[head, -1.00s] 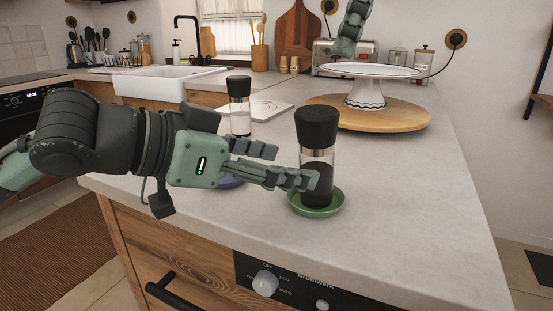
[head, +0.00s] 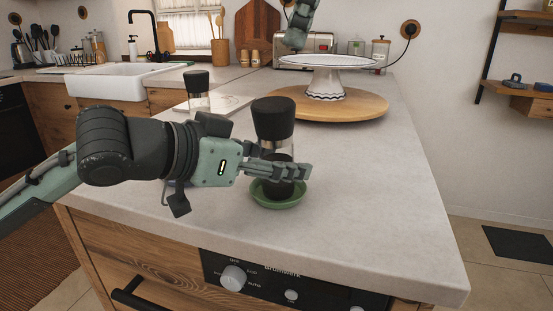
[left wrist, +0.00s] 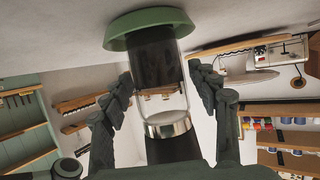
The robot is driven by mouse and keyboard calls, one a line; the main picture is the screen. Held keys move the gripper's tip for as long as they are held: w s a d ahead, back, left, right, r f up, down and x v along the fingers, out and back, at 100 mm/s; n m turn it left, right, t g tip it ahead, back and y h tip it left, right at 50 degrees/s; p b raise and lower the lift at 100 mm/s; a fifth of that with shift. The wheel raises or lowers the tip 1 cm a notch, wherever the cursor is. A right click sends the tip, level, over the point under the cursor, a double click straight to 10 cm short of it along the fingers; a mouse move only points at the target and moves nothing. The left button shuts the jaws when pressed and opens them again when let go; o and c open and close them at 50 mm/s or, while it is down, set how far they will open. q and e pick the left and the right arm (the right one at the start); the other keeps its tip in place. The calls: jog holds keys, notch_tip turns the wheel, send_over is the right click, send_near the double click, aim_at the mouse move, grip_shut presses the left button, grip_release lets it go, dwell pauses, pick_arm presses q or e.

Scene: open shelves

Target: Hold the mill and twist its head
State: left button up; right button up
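A mill with a black head (head: 273,118), clear glass body and dark filling stands upright in a green saucer (head: 278,203) on the counter. In the left wrist view the mill (left wrist: 155,60) appears upside down, between my fingers. My left gripper (head: 285,170) reaches in from the left at the height of the glass body, below the head. Its fingers (left wrist: 160,85) lie on either side of the mill and look spread, with no clear contact. My right gripper (head: 297,38) hangs at the top of the head view, away from the mill; its fingers are not clear.
A second mill (head: 197,88) with pale filling stands behind my left arm. A white cake stand (head: 326,88) on a round wooden board (head: 350,105) is behind the mill. The counter (head: 390,190) is clear to the right, up to its edge.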

pick_arm(q)
jog(key=c, duration=1.1)
jog(key=shift+c, duration=0.2)
jog(key=shift+w+d+r+y+p, duration=0.15)
jog(key=shift+y+p, duration=0.15)
jog(key=shift+p, duration=0.7)
jog(key=shift+g, duration=0.3)
jog(key=o, duration=1.2)
jog(key=shift+c, duration=0.2)
jog(key=shift+c, duration=0.3)
jog(key=c, duration=0.6)
